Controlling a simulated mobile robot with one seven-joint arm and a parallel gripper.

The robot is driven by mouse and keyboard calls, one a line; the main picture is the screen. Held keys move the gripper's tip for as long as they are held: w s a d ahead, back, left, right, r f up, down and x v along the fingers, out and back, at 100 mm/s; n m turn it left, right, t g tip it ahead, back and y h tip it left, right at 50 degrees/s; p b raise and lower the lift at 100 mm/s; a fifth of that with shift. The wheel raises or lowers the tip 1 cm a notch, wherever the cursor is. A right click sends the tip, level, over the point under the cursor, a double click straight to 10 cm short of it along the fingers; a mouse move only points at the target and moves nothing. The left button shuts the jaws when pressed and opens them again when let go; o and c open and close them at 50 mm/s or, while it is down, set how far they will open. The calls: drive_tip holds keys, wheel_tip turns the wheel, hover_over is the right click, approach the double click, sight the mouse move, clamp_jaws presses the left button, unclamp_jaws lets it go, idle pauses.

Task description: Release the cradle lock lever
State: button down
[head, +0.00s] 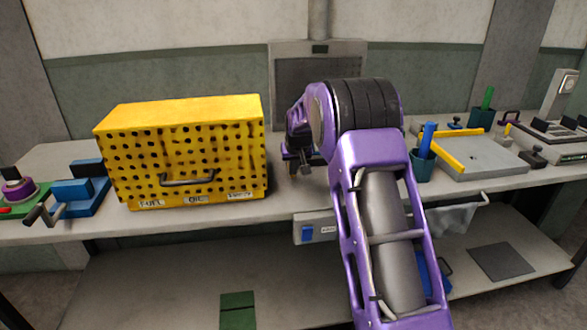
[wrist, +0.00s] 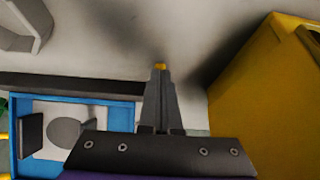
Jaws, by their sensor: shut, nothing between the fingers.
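My gripper (head: 305,168) is over the workbench just right of the yellow perforated box, partly hidden by my purple arm in the head view. In the wrist view its fingers (wrist: 160,69) are together, with a small yellow tip and nothing held. A blue-framed fixture (wrist: 75,130) with a pale inside, a grey disc and a dark upright plate lies left of the fingers, apart from them. I cannot tell whether it is the cradle. I cannot make out the lock lever for certain in either view; my arm hides part of the bench.
The yellow box (head: 185,150) stands close beside my gripper; its side fills the right of the wrist view (wrist: 265,95). A grey part (wrist: 25,25) is at the wrist view's upper left. A teal cup (head: 422,168) and a grey plate (head: 485,160) are right of my arm.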

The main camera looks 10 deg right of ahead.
drive_tip(key=shift+s+f, duration=0.4)
drive_tip(key=shift+f, duration=0.4)
wheel_tip(320, 180, up, 6)
drive_tip(key=p, duration=0.2)
drive_tip(key=shift+s+f+p, duration=0.1)
drive_tip(key=shift+f+p, duration=0.05)
drive_tip(key=shift+p, duration=0.15)
drive_tip(key=s+r, duration=0.2)
drive_tip(key=s, duration=0.7)
